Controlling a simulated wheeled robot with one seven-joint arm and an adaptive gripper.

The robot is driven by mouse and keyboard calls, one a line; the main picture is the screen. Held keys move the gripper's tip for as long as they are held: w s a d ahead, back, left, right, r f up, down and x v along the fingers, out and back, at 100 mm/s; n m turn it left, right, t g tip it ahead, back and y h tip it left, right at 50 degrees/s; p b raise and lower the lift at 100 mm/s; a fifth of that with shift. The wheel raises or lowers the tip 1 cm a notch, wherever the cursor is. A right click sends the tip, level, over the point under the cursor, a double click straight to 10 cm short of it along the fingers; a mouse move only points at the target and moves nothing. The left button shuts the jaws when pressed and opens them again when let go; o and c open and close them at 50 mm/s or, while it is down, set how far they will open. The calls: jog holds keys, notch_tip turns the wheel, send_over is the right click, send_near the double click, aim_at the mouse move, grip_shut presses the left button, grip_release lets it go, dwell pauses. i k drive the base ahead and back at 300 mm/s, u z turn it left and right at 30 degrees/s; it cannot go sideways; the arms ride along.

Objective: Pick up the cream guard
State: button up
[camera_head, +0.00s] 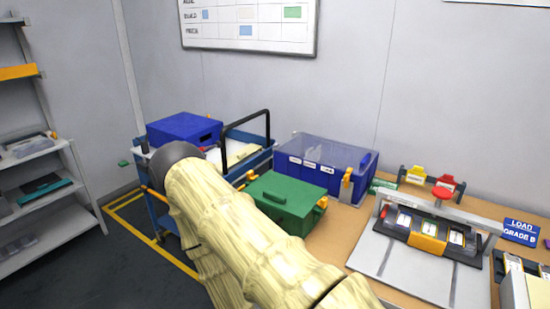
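I cannot pick out the cream guard with certainty. A pale cream, flat item (238,152) lies in the blue cart (160,209), partly hidden by the cart's black handle and my arm; I cannot tell whether it is the guard. My own arm, in a wrinkled cream sleeve, crosses the lower middle of the view and hides part of the cart and bench front. My gripper does not show.
On the wooden bench (328,240) stand a green case (287,203), a clear-lidded blue bin (322,165) and a grey fixture (425,267) with a red knob. A blue box (184,130) sits on the cart. Shelves (35,150) stand left; dark floor lies between.

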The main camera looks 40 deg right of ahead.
aim_at(239, 156)
jog(key=z, duration=1.15)
jog(key=k, duration=0.5)
jog(key=u, duration=1.15)
jog(key=i, duration=2)
jog(key=z, duration=0.55)
